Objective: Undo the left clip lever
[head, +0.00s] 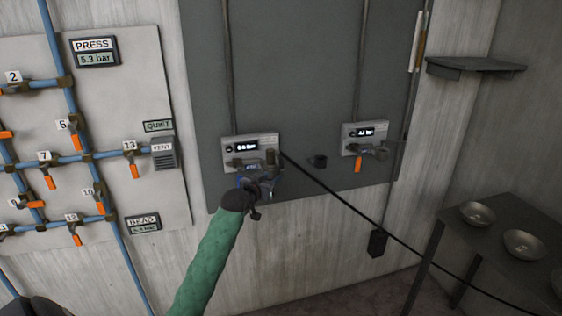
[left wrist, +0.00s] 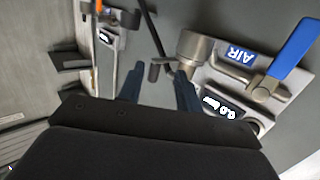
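The left wall unit (head: 236,147) has a small display, and the left wrist view shows it upside down with a 0.0 reading (left wrist: 220,110). Its metal coupling (left wrist: 197,45) sits beside a blue AIR label (left wrist: 238,55) and a blue valve handle (left wrist: 295,45). A thin metal lever (left wrist: 170,61) with a dark end sticks out from the coupling. My left gripper (left wrist: 160,88) is open, its two dark blue fingers apart around the lever's end; I cannot tell if they touch it. In the head view my left gripper (head: 262,188) partly hides the coupling. My right gripper is out of view.
A second wall unit (head: 364,134) with an orange handle (head: 358,164) is to the right. A black hose (head: 345,202) slants down right from the left unit. Blue pipes with orange valves fill the left panel (head: 150,75). A dark table (head: 480,240) with metal bowls stands right.

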